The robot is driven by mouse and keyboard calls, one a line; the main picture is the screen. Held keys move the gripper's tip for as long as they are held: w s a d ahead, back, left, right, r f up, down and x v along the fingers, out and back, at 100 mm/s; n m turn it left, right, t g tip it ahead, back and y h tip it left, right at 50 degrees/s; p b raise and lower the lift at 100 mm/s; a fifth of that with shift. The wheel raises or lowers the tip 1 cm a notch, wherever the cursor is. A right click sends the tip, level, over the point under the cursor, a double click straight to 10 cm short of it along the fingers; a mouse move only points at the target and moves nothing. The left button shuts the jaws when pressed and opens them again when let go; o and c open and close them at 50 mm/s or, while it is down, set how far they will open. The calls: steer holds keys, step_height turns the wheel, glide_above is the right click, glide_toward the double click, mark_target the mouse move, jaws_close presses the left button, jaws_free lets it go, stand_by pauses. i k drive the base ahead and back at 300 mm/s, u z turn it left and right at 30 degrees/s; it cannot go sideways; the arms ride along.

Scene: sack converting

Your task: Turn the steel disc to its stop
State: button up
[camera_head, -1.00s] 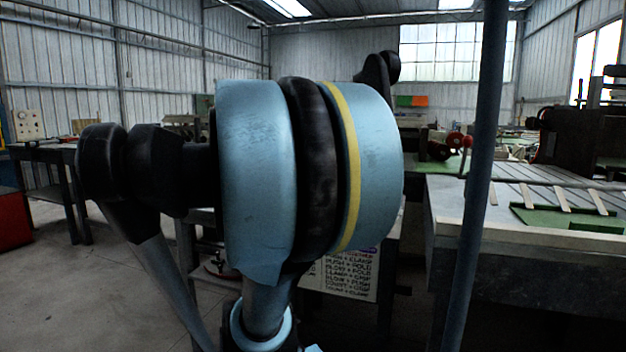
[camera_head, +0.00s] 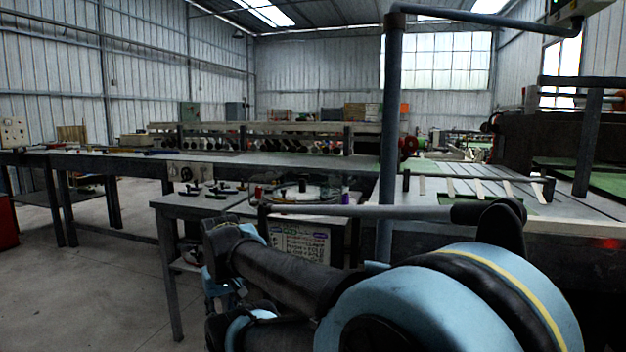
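I cannot make out the steel disc for certain. A pale panel with small round parts (camera_head: 190,171) sits on the front of the long bench, left of centre, but it is too small to tell what the parts are. My blue and black arm fills the lower right and reaches back toward the lower middle. Its fingers do not show, so I cannot see my gripper or whether it holds anything.
A small grey table (camera_head: 185,204) with several black-handled tools stands left of my arm. A long bench (camera_head: 110,162) runs behind it. A grey upright post (camera_head: 391,120) stands by the slatted machine table (camera_head: 585,208) at right. Open floor (camera_head: 110,290) lies at left.

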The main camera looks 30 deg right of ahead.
mark_target(306, 194)
steer(key=z, duration=0.05)
steer(key=k, duration=0.4)
steer(key=u, duration=0.4)
steer(key=i, duration=1.25)
steer(key=z, duration=0.55)
steer(key=i, duration=0.7)
steer(key=z, duration=0.4)
